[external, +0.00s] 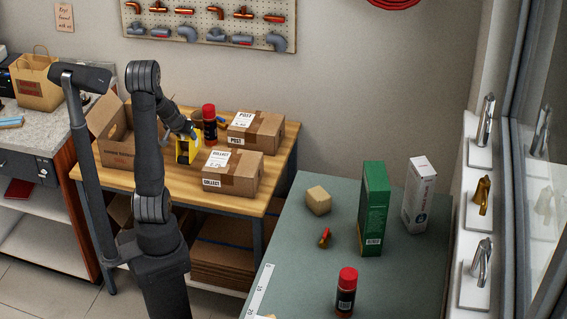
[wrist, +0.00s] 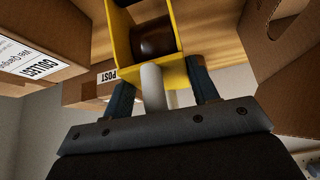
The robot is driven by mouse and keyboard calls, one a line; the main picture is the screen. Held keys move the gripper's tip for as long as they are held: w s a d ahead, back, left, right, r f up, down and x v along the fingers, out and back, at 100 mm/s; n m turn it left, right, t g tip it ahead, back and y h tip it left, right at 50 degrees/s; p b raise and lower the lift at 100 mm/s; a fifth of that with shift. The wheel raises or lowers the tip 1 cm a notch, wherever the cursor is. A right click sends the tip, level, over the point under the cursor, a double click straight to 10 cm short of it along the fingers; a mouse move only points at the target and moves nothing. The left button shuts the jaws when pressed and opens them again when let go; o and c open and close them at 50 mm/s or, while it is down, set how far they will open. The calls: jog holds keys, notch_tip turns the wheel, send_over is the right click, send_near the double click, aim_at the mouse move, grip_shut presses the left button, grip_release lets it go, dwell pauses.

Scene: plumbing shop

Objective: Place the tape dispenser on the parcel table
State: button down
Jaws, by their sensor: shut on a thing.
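The yellow tape dispenser (external: 182,152) with a brown tape roll is in my gripper (external: 190,133), among the parcels at the wooden parcel table (external: 190,188). In the wrist view, the dispenser (wrist: 178,72) sits between the two blue fingers of my gripper (wrist: 162,92), which are shut on it. I cannot tell whether its underside touches the tabletop. My arm hides part of it in the external view.
Two taped parcels, a front one (external: 233,173) and a back one (external: 257,132), stand right of the dispenser. A red-capped can (external: 209,124) is close behind it. An open carton (external: 112,140) stands to the left. A green-topped bench (external: 300,245) is at the right.

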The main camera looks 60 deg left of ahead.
jog(key=shift+f, duration=1.5)
jog(key=c, duration=0.5)
grip_release()
jog(key=shift+f, duration=0.15)
jog(key=shift+s+d+r, duration=0.1)
jog(key=shift+r, duration=0.35)
jog(key=v, duration=1.1)
jog(key=shift+s+r, duration=0.15)
